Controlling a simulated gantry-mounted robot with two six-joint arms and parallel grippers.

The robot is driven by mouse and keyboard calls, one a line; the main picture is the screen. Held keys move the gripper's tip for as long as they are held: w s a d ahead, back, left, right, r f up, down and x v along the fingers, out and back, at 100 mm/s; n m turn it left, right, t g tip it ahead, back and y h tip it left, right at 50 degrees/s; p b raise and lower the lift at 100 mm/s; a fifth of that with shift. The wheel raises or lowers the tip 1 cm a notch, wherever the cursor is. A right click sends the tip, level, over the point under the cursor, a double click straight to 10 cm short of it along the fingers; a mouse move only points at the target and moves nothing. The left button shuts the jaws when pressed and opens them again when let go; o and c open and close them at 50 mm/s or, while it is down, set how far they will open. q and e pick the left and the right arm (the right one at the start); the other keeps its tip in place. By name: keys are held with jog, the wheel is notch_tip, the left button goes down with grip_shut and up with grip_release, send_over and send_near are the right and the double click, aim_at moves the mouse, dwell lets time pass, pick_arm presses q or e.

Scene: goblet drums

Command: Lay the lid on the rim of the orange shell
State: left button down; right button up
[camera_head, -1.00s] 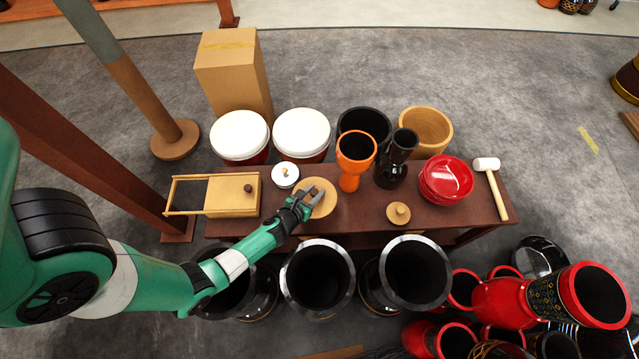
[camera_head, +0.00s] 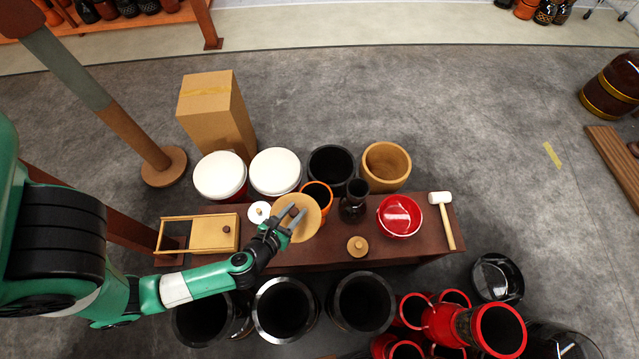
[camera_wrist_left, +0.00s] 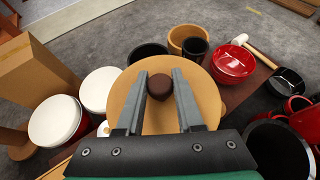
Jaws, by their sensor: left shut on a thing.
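The lid (camera_head: 310,223) is a round tan disc with a dark knob. My left gripper (camera_head: 292,216) is shut on the knob (camera_wrist_left: 159,87); the disc shows behind the fingers in the left wrist view. The orange shell (camera_head: 326,189) is an open goblet on the brown table, just right of and behind the lid in the head view. The lid covers the shell's lower left side there, and whether they touch cannot be told. The lid hides the shell in the left wrist view. My right gripper is not in view.
A black goblet (camera_head: 353,204) stands close right of the shell. A white-lidded drum (camera_head: 275,168) and dark tub (camera_head: 332,166) stand behind. Red bowls (camera_head: 400,216), a mallet (camera_head: 444,220), a small knobbed disc (camera_head: 357,247) and a wooden box (camera_head: 215,234) occupy the table (camera_head: 425,242).

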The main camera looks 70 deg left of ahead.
aim_at(304, 197)
pick_arm(q)
jog(key=x, duration=0.4)
jog(key=b+x, duration=0.1)
jog(key=x, duration=0.3)
jog(key=shift+a+r, duration=0.15)
jog(key=shift+a, duration=0.3)
jog(key=w+a+f+b, duration=0.3)
jog(key=w+f, duration=0.1)
jog(key=f, duration=0.1)
jog(key=shift+a+f+b, duration=0.25)
jog(key=shift+a+b, duration=0.05)
jog(key=f+b, duration=0.3)
jog(key=f, duration=0.1)
jog(key=shift+w+a, duration=0.2)
jog(key=shift+w, duration=0.15)
jog(key=c, duration=1)
grip_release()
jog(key=shift+f+b, duration=0.1)
jog(key=shift+b, duration=0.25)
jog(key=o, duration=0.5)
jog(key=shift+c, duration=0.2)
